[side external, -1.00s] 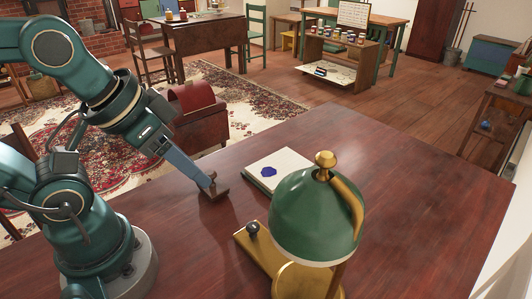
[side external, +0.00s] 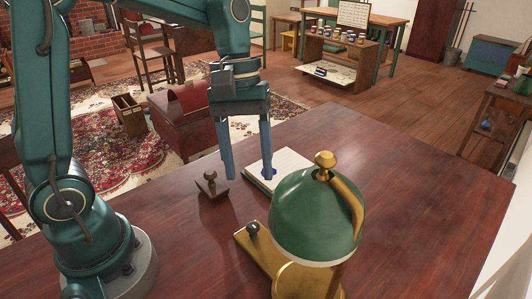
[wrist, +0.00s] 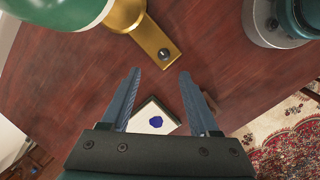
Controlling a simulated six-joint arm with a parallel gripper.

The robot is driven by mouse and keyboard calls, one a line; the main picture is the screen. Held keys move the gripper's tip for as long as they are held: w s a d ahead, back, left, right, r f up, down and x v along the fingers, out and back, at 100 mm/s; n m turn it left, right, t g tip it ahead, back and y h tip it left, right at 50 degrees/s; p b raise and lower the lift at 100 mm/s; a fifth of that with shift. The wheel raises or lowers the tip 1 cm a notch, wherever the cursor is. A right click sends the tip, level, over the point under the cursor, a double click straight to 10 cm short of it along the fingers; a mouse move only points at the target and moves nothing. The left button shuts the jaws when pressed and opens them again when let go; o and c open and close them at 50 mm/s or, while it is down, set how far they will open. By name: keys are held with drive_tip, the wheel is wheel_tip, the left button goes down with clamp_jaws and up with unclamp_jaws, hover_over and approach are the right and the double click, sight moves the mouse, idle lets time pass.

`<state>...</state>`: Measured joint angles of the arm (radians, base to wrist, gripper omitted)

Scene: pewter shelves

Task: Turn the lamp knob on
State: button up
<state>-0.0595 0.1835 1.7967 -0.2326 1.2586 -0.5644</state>
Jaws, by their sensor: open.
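The desk lamp has a green dome shade (side external: 315,218) and a brass base (side external: 262,256) on the dark wooden desk. A small dark knob (side external: 252,228) stands on the base's far left end. In the wrist view the knob (wrist: 164,54) sits on the brass arm of the base (wrist: 152,40), beyond my fingertips. The green shade (wrist: 58,12) is at the upper left there. My gripper (side external: 248,180) is open and empty, pointing down above the desk behind the knob. Its two blue fingers (wrist: 158,72) are spread apart in the wrist view. Neither finger touches the knob.
A white pad with a blue blot (side external: 290,165) lies behind my gripper, partly hidden by a finger. A small brown stamp-like block (side external: 212,186) stands to the left. The desk's right side (side external: 430,190) is clear.

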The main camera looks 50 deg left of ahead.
drive_tip(key=n+g, duration=0.1)
drive_tip(key=g, duration=0.1)
approach(253, 224)
drive_tip(key=f, duration=0.1)
drive_tip(key=shift+s+d+f+h, duration=0.1)
drive_tip(key=shift+f+h, duration=0.05)
drive_tip(key=shift+f, duration=0.3)
drive_tip(key=shift+s+d+f+h, duration=0.1)
drive_tip(key=shift+s+f+h, duration=0.05)
drive_tip(key=shift+f, duration=0.25)
drive_tip(key=shift+x, duration=2.45)
clamp_jaws()
